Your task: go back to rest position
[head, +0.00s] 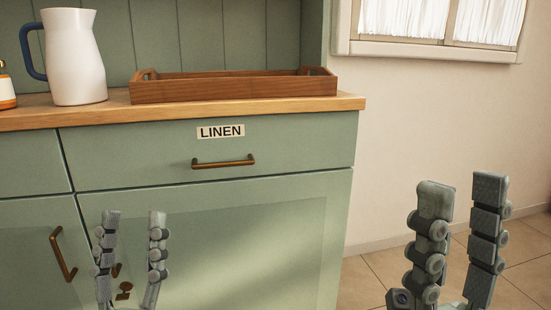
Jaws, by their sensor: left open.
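My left gripper (134,214) is at the lower left of the head view, in front of the green cabinet (270,240). Its two fingers point up and stand apart, with only the cabinet front showing between them. My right gripper (463,187) is at the lower right, in front of the pale wall and tiled floor. Its fingers also point up with a gap between them, and it is empty. The lower parts of both grippers are cut off by the bottom edge.
A wooden tray (235,88) and a white jug (74,60) with a blue handle stand on the wooden counter (200,110). Part of an orange-and-white item (6,92) shows at the left edge. The LINEN drawer (290,150) is shut. Floor (368,282) right of the cabinet looks clear.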

